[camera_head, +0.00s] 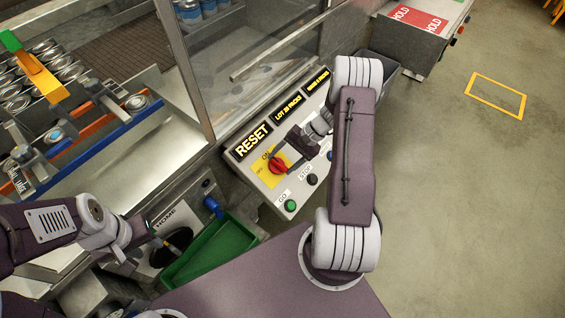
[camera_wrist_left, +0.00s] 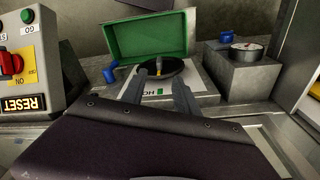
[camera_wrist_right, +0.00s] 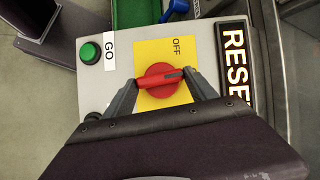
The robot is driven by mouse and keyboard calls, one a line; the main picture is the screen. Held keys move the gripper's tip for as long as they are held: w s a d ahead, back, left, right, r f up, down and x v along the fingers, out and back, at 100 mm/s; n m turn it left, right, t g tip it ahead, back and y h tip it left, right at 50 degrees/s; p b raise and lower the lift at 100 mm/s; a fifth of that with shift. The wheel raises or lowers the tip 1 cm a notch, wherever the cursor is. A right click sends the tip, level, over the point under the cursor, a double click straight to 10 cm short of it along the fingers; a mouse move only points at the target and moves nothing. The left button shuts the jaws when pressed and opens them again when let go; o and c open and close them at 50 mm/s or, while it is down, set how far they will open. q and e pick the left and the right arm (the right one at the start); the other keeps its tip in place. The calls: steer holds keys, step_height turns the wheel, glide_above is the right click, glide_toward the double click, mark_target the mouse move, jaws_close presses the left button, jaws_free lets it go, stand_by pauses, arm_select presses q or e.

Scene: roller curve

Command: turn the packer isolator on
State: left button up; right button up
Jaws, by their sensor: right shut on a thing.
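The packer isolator is a red rotary knob (camera_head: 278,163) on a yellow plate (camera_wrist_right: 152,52), set in a sloping grey panel. In the right wrist view its handle (camera_wrist_right: 158,80) runs nearly left to right, and the OFF label (camera_wrist_right: 177,46) is above it. The head view also shows ON on the plate. My right gripper (camera_wrist_right: 160,90) is shut on the handle, one finger at each end. My left gripper (camera_wrist_left: 161,86) is open and empty above the white HOME plate (camera_wrist_left: 196,86) with its black disc. The knob also shows in the left wrist view (camera_wrist_left: 12,64).
A green GO button (camera_head: 290,205), a dark STOP button (camera_head: 312,179) and a lit RESET sign (camera_head: 252,139) sit close to the knob. A green tray (camera_head: 213,250) and a blue handle (camera_head: 213,206) are near my left gripper. Rails with cans (camera_head: 50,85) stand at the left.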

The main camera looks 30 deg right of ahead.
steer(key=shift+m+t+b, duration=0.3)
steer(key=shift+m, duration=0.3)
steer(key=o, duration=1.4)
steer(key=shift+c, duration=0.2)
steer(key=shift+s, duration=0.1)
steer(key=b+v, duration=0.1)
steer(key=v, duration=0.8)
